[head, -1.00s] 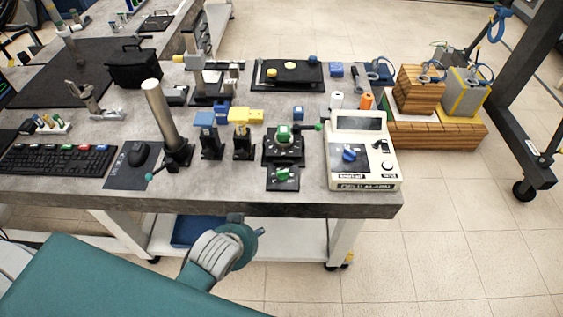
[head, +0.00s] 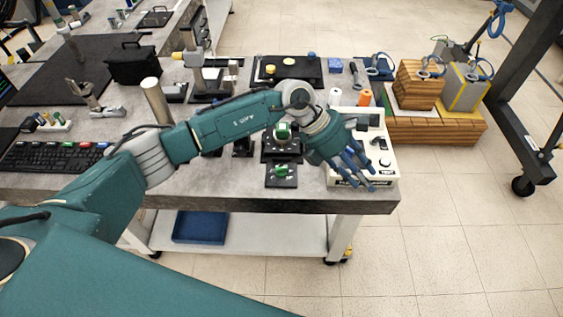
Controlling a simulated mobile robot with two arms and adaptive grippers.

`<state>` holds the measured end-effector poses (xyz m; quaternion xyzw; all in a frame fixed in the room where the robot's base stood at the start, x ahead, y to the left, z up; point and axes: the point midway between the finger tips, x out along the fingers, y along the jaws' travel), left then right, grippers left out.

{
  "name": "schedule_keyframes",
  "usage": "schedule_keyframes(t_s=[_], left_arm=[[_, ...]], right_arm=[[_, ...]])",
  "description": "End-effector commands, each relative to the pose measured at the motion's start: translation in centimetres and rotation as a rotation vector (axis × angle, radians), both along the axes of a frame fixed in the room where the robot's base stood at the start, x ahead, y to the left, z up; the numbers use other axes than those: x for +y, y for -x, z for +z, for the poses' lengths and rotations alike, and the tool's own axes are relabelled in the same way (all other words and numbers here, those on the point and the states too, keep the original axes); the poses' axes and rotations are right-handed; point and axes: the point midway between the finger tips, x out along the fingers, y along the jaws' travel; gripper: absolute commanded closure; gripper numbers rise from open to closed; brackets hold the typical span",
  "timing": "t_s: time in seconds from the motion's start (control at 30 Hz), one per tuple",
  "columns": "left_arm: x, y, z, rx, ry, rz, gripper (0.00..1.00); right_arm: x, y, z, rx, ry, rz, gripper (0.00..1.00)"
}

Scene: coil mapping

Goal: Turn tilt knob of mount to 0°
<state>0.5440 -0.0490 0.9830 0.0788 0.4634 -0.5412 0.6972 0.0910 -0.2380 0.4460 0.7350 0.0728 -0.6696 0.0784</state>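The black mount (head: 268,157) stands near the front edge of the grey workbench. A green knob (head: 283,131) shows on its upper part. A second green knob (head: 281,171) sits on a black plate in front of it. The markings are too small to read, so I cannot tell either knob's angle or which one is for tilt. My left arm reaches across the bench from the left, partly covering the mount's upper right side. My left gripper (head: 361,172) is right of the mount, over the white alarm box (head: 390,165), with blue fingers spread and empty. My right gripper is not in view.
A keyboard (head: 50,157) lies at the left. A black tray (head: 312,73) with round pieces lies behind the mount. An orange spool (head: 365,98) stands behind the alarm box. Wooden boxes (head: 440,128) stand right of the bench. A blue bin (head: 198,229) is on the shelf below.

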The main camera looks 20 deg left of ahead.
Motion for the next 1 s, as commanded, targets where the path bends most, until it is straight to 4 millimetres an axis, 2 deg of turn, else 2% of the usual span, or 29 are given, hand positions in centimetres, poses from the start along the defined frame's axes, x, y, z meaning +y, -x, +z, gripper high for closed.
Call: schedule_keyframes(t_s=[0.03,0.1,0.2,0.3,0.4,0.53,0.8,1.0], left_arm=[[4.9,-2.0,-0.9,-0.037,-0.182,-0.026,0.64],[10.8,-3.5,-1.6,-0.051,-0.388,-0.050,0.64],[17.1,-4.8,-1.2,-0.049,-0.592,-0.054,0.64],[20.8,-5.5,-0.4,-0.042,-0.705,-0.048,0.64],[22.3,-5.6,-0.3,-0.033,-0.751,-0.045,0.64],[22.4,-5.5,-1.6,-0.030,-0.756,-0.046,0.64],[22.3,-5.5,-6.8,-0.029,-0.753,-0.045,0.64],[22.2,-5.5,-9.7,-0.031,-0.751,-0.045,0.64]], right_arm=[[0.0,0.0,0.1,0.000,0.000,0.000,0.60],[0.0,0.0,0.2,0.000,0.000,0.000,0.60],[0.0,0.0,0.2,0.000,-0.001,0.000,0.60],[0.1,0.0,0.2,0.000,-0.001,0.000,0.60],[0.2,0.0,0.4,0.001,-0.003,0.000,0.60],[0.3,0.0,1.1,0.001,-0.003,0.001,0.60],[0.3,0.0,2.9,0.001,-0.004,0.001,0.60],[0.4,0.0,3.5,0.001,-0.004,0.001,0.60]])
